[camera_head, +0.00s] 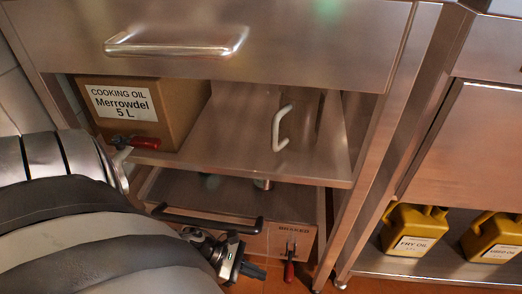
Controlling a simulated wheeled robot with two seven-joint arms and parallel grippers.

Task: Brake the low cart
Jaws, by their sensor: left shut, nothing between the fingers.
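The low cart (309,240) stands under the steel bench, low in the view. It has a black bar handle (205,217) along its front. At its right end is a small lever with a red grip (289,271), hanging downward. Lettering above the lever appears to read "BRAKED", though it is small. My left gripper (250,268) is shut and empty, just left of the red grip with a small gap apparent. My left arm hides the cart's left part. My right gripper is out of view.
A drawer handle (177,41) juts out above. At right, yellow fry oil jugs (411,229) stand on a lower shelf.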

